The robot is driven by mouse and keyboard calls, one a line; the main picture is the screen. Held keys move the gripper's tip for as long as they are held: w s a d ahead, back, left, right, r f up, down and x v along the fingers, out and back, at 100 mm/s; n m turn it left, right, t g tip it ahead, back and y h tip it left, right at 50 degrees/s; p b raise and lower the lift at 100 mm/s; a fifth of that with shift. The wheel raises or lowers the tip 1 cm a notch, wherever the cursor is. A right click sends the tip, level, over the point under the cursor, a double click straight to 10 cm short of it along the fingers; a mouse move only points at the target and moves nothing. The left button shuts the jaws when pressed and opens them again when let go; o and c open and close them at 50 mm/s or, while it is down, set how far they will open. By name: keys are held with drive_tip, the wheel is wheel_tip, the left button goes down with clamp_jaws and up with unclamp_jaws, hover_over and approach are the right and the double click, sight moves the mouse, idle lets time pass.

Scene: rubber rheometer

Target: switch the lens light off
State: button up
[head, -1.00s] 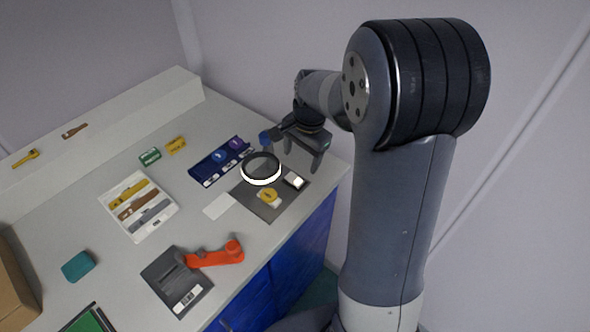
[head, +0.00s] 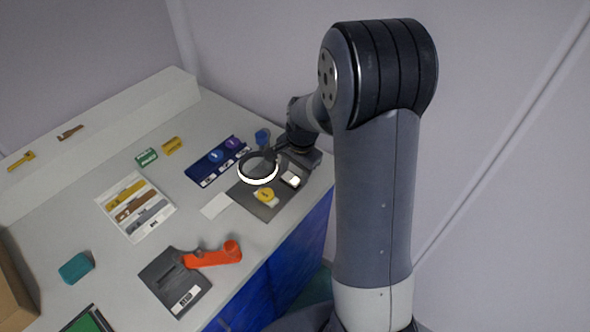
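The lens (head: 258,168) is a round dark-rimmed magnifier with a bright white glow along its front rim, held above a dark grey base plate (head: 257,207). A small white rocker-like switch (head: 292,181) sits at the plate's right side. My gripper (head: 306,161) is low at the back right, just behind and above the switch. Its fingers are small and dark and partly merge with the wrist, so whether they are open or touch anything cannot be told. A yellow round piece (head: 265,195) lies on the plate.
A blue rack (head: 217,162) with round pieces stands behind the lens. An orange-handled device (head: 215,255) is in front. A white tray with strips (head: 136,206) and a teal block (head: 76,267) lie left. The table's right edge is close to the plate.

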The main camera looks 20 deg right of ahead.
sight(291, 174)
drive_tip(key=c, duration=0.6)
drive_tip(key=shift+o, duration=0.2)
drive_tip(key=shift+w+a+r+g+h+p, duration=0.15)
drive_tip(key=shift+r+g+h+p, duration=0.2)
drive_tip(key=shift+p, duration=0.65)
drive_tip(key=shift+w+f+g+h+p, duration=0.1)
drive_tip(key=shift+f+g+h+p, duration=0.25)
drive_tip(key=shift+g, duration=0.1)
drive_tip(key=o, duration=1)
drive_tip(key=shift+r, duration=0.15)
drive_tip(key=r, duration=0.7)
drive_tip(key=r+b, duration=0.1)
drive_tip(key=r, duration=0.2)
drive_tip(key=shift+w+a+r, duration=0.2)
drive_tip(key=shift+w+r, duration=0.05)
drive_tip(key=shift+r, duration=0.05)
